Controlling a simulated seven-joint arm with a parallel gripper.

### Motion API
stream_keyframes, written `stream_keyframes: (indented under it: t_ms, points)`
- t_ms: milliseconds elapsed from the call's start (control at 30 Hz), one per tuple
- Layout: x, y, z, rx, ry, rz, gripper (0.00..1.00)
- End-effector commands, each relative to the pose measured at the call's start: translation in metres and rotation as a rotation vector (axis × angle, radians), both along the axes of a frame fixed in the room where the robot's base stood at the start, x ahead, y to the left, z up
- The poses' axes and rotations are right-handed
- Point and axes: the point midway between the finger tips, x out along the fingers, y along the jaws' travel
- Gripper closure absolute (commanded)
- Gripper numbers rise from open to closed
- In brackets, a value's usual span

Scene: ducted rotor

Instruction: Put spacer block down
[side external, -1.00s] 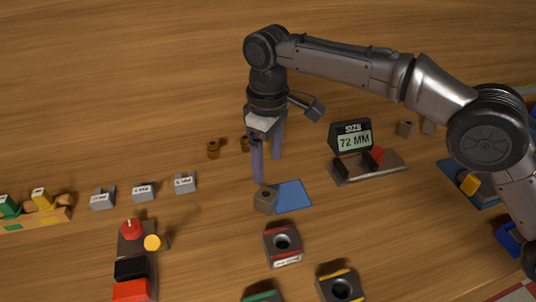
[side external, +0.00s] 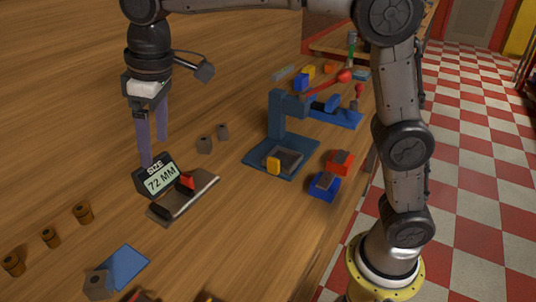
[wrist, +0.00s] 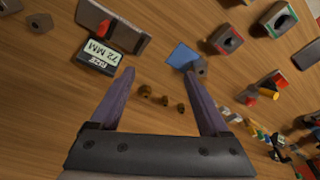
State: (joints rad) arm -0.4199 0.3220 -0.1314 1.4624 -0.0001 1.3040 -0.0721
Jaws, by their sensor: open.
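A small grey-brown block (side external: 98,285) with a hole rests at the edge of the blue mat (side external: 124,265). It also shows in the wrist view (wrist: 200,67), near the right fingertip in the picture. Two similar blocks (side external: 205,144) (side external: 223,131) stand together beyond the size display. Which one is the spacer block is not marked. My gripper (side external: 153,152) is open, pointing down, with nothing between its fingers.
The display (side external: 160,178) reads 72 MM and stands by a gauge with a red slider (side external: 187,181). Several brown knobs (side external: 51,237) stand in a row. A blue press (side external: 283,135) stands farther right, with red and blue blocks (side external: 325,185) near the table edge.

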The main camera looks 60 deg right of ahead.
Motion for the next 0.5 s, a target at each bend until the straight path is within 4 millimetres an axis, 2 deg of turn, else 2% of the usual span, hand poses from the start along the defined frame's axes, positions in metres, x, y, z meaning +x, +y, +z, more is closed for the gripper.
stream_keyframes:
  t_ms: [33, 233, 367, 500]
  points:
    - [-0.015, -0.022, 0.008, 0.01, -0.02, -0.038, 0.21]
    - [-0.076, -0.088, 0.017, 0.041, -0.095, -0.165, 0.21]
    - [-0.121, -0.123, 0.01, 0.056, -0.145, -0.248, 0.21]
    - [-0.17, -0.153, -0.008, 0.071, -0.2, -0.336, 0.21]
